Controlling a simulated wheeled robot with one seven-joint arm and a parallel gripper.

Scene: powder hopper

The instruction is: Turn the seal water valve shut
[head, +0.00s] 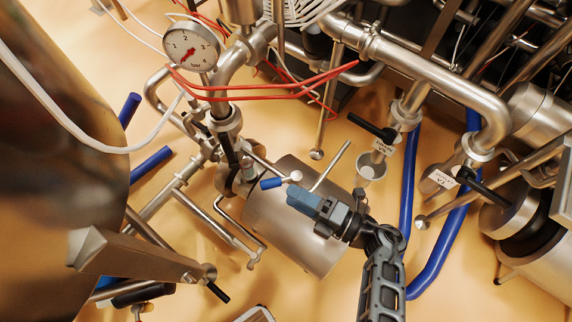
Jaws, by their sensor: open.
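A small lever with a blue grip (271,183) shows beside the thin pipework left of the steel cylinder. No label on it can be read, so I cannot tell for sure that it is the seal water valve. My gripper (293,197) reaches in from the lower right, over the steel cylinder. Its blue-grey jaws point left, and their tips are close to the blue grip on its right side. The jaws are open, and I see nothing held between them. Whether they touch the lever cannot be told from this view.
A steel cylinder (300,235) lies under my gripper. Black-handled valves (372,127) with white tags stand to the right, near blue hoses (440,255). A pressure gauge (191,47) and red cables (270,92) are at upper left. A large steel vessel (60,150) fills the left.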

